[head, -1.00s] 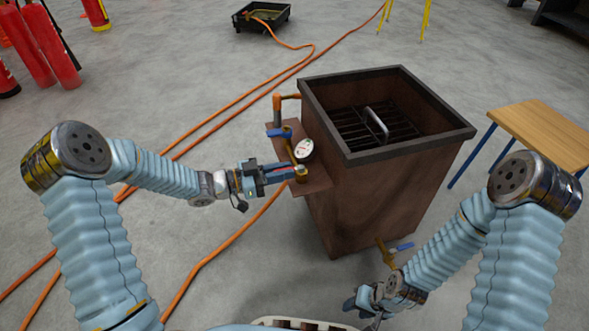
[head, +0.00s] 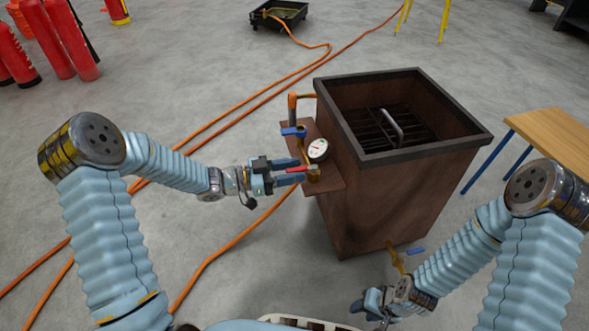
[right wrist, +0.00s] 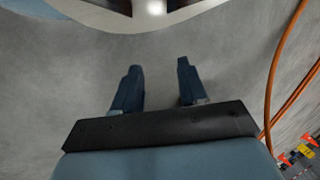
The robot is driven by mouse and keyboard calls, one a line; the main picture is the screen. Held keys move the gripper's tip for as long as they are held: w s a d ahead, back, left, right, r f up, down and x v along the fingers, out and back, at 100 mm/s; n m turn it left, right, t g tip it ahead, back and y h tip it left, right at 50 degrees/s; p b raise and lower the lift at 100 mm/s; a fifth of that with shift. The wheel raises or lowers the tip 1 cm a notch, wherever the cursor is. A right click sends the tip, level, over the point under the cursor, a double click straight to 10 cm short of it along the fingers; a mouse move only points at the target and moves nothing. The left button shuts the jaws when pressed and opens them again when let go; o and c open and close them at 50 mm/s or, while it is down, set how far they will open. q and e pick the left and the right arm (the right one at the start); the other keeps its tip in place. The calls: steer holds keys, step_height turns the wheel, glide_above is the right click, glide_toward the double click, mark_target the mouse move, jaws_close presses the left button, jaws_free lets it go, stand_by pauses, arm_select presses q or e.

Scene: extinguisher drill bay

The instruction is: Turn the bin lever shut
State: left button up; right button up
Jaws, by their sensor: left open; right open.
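The brown bin (head: 410,195) stands right of centre with a grate inside. On its left side a panel (head: 330,187) carries a round gauge (head: 318,149), a blue lever (head: 293,131) and brass fittings. A red lever (head: 297,169) shows at the lower brass valve (head: 314,173). My left gripper (head: 300,174) is open, with its fingers close to the red lever; contact cannot be told. A low valve (head: 395,258) with a blue lever (head: 416,252) sits at the bin's front foot. My right gripper (head: 372,305) is open and empty below it; its spread fingers show in the right wrist view (right wrist: 157,72).
Orange hoses (head: 215,125) run over the floor at left and behind. Red extinguishers (head: 70,40) stand at the back left, a black tray (head: 278,15) at the back. A wooden table (head: 555,135) is right of the bin.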

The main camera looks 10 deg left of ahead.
arm_select(q)
steer(key=p+v, duration=0.1)
steer(key=v, duration=1.2)
steer(key=w+d+f+n+t+y+p, duration=0.1)
steer(key=d+f+n+t+y+p, duration=0.1)
steer(key=d+f+n+y+p, duration=0.75)
steer(key=s+d+f+n+g+y, duration=0.1)
steer(key=s+g, duration=0.2)
steer(key=s, duration=0.3)
steer(key=s+f+n+g+y, duration=0.1)
steer(key=s+f+n+g, duration=0.1)
steer(key=s, duration=0.4)
steer(key=s+d+f+n+g+y+p, duration=0.1)
steer(key=s+n+g, duration=0.1)
steer(key=s, duration=0.4)
steer(key=shift+s+d+f+g, duration=0.3)
steer(key=shift+s+f+g, duration=0.1)
steer(key=shift+g, duration=0.4)
